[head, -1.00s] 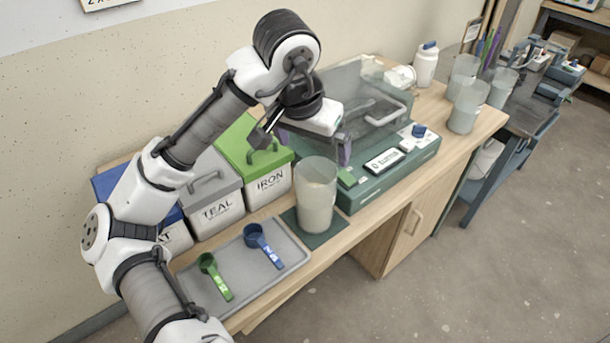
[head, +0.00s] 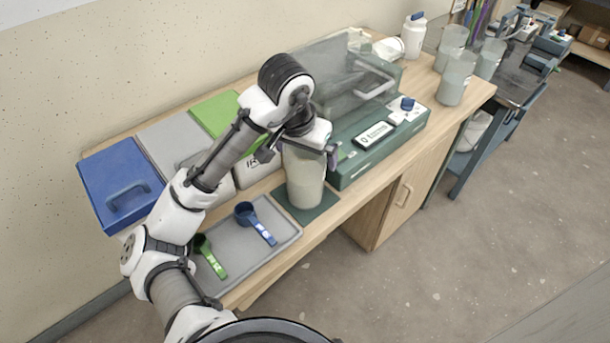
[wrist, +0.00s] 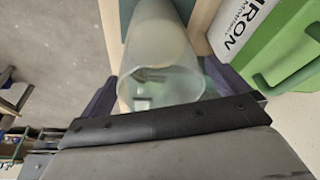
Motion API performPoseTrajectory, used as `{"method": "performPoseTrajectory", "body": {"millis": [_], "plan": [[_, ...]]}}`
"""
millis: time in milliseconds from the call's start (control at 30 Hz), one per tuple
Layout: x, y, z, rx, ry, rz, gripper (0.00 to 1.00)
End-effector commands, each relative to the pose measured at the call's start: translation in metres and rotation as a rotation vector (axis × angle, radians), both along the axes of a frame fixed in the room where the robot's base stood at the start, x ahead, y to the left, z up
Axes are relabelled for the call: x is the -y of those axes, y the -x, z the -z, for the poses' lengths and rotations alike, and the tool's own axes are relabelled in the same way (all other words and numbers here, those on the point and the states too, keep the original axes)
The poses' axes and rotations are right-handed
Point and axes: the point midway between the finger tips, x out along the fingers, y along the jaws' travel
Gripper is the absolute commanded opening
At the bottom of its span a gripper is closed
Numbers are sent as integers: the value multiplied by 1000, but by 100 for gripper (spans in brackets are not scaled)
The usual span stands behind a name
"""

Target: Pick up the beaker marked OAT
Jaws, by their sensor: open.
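A clear beaker (head: 305,182) with pale contents stands upright on a dark green mat (head: 325,203) at the bench's front edge. It also shows in the wrist view (wrist: 158,62), with its open mouth toward the camera. No OAT mark is readable on it. My gripper (head: 299,153) is open at the beaker's upper part. In the wrist view my gripper (wrist: 166,94) has one dark finger on each side of the beaker's rim; I cannot tell whether they touch it. Several similar beakers (head: 455,80) stand at the back right, their labels unreadable.
A green machine (head: 350,165) with a clear cover (head: 345,80) stands close right of the beaker. Bins with blue (head: 122,185), grey and green lids line the wall. A grey tray (head: 270,240) holds a blue scoop (head: 255,222) and a green scoop (head: 212,258).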

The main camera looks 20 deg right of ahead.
Motion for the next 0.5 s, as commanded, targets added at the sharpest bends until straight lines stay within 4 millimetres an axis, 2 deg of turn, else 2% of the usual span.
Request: {"method": "performPoseTrajectory", "body": {"millis": [100,200,467,500], "plan": [[3,-3,16,-2,1,0,100],[5,-4,23,-2,0,-1,100],[5,-5,25,0,0,0,100],[5,-5,25,0,0,0,95]]}}
